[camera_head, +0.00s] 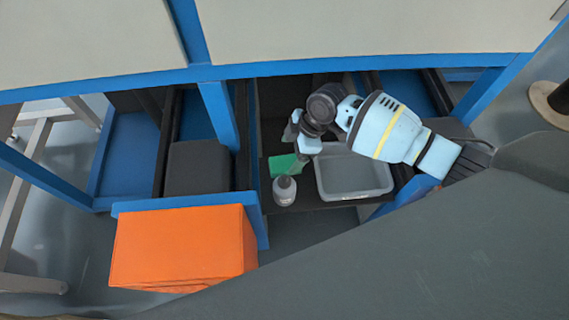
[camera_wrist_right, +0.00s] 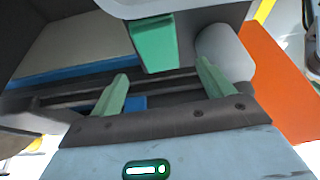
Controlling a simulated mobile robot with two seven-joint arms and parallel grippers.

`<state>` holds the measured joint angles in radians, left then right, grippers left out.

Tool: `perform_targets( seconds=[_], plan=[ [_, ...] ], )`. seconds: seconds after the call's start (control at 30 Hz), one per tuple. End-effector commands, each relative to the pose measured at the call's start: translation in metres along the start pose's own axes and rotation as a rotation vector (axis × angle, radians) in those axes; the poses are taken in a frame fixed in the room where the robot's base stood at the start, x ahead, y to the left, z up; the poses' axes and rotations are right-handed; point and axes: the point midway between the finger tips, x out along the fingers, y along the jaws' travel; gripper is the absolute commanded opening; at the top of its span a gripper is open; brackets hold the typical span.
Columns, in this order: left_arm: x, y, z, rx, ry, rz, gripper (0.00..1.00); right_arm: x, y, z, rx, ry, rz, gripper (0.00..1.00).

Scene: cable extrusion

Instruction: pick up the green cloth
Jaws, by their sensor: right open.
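My right gripper (camera_head: 297,163) reaches over the shelf and covers part of the cloth's right side. In the wrist view its two fingers (camera_wrist_right: 162,70) are spread and empty, with the cloth just beyond the fingertips. I cannot tell whether they touch it. My left gripper is not in view.
A grey bin (camera_head: 354,188) stands right of the cloth, and a pale bottle (camera_head: 285,192) stands just in front of it. A dark box (camera_head: 197,168) and an orange box (camera_head: 182,250) sit to the left. Blue posts (camera_head: 219,113) and a tabletop edge border the shelf.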

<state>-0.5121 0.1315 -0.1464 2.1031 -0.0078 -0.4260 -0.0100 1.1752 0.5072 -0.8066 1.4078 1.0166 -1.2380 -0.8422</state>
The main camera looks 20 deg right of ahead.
Motion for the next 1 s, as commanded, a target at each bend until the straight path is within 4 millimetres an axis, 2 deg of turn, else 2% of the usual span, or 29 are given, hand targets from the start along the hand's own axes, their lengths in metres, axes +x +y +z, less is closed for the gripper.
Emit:
perform_targets(
  seconds=[0.17,0.4,0.5,0.8,1.0],
  plan=[
    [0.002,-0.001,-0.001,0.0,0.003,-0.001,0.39,0.006,0.0,0.002,0.0,0.0,0.0,0.8],
    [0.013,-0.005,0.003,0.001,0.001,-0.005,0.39,0.04,-0.001,0.009,0.0,0.0,-0.001,0.8],
    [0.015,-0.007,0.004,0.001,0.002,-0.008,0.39,0.049,-0.001,0.009,0.0,0.0,0.0,0.8],
    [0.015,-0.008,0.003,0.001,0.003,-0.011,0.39,0.051,0.0,0.008,-0.001,0.001,0.003,0.8],
    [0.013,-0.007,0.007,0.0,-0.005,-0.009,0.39,0.051,0.0,0.008,-0.001,0.0,0.002,0.55]
  ],
)
